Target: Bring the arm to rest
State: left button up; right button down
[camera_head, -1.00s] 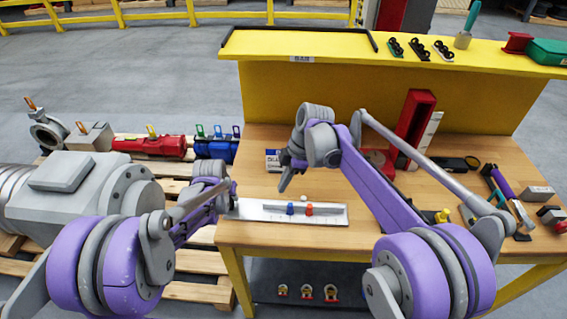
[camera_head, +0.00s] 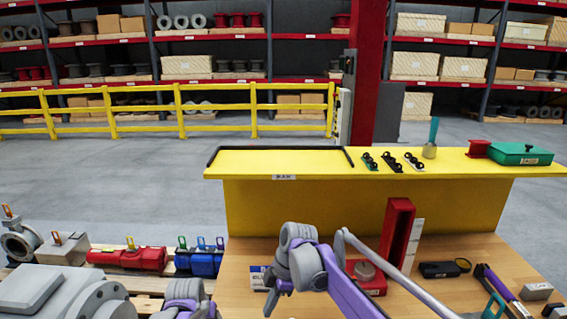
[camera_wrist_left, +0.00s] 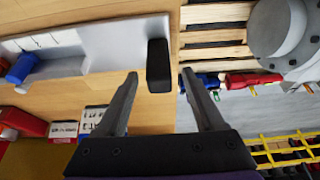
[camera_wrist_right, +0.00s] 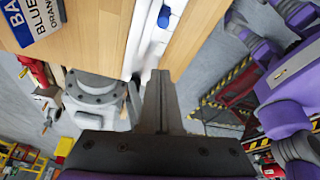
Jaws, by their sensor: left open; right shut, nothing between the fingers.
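My right arm reaches in from the right in the head view, and its gripper (camera_head: 271,304) points down over the workbench (camera_head: 245,262). In the right wrist view its fingers (camera_wrist_right: 158,75) are together and empty, near the edge of the white tray (camera_wrist_right: 140,40). My left arm shows only at the bottom of the head view, where its gripper is cut off. In the left wrist view the left gripper (camera_wrist_left: 160,73) is open, with its fingers apart. A dark block (camera_wrist_left: 158,65) at the end of the white tray (camera_wrist_left: 115,45) appears between and beyond the fingertips; no contact shows.
A red upright holder (camera_head: 396,232), a black device (camera_head: 438,269) and several tools stand on the bench's right side. A yellow shelf (camera_head: 250,163) rises behind. A grey valve body (camera_head: 65,290), a red actuator (camera_head: 130,258) and blue ones (camera_head: 200,262) are left.

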pick_arm(q)
jog(key=s+d+r, duration=0.1)
jog(key=s+r, duration=0.8)
jog(key=r, duration=0.1)
pick_arm(e)
jog(key=s+d+r+m+t+h, duration=0.1)
jog(key=s+d+r+m+t, duration=0.3)
jog(key=s+d+m, duration=0.7)
pick_arm(q)
jog(key=s+d+f+t, duration=0.1)
jog(key=s+f, duration=0.1)
jog(key=s, duration=0.6)
jog(key=s+d+f+t, duration=0.1)
jog(key=s, duration=0.7)
jog(key=shift+s+d+f, duration=0.2)
jog(key=shift+d+f, duration=0.1)
jog(key=shift+f, duration=0.1)
pick_arm(e)
jog(key=s+d+f+m+t+h, duration=0.2)
jog(key=s+d+f+m, duration=0.4)
jog(key=s+d+m, duration=0.4)
jog(key=s+t, duration=0.1)
jog(key=s, duration=0.1)
jog(key=shift+s+d+f+h, duration=0.2)
jog(key=shift+s+h, duration=0.1)
jog(key=shift+s, duration=0.05)
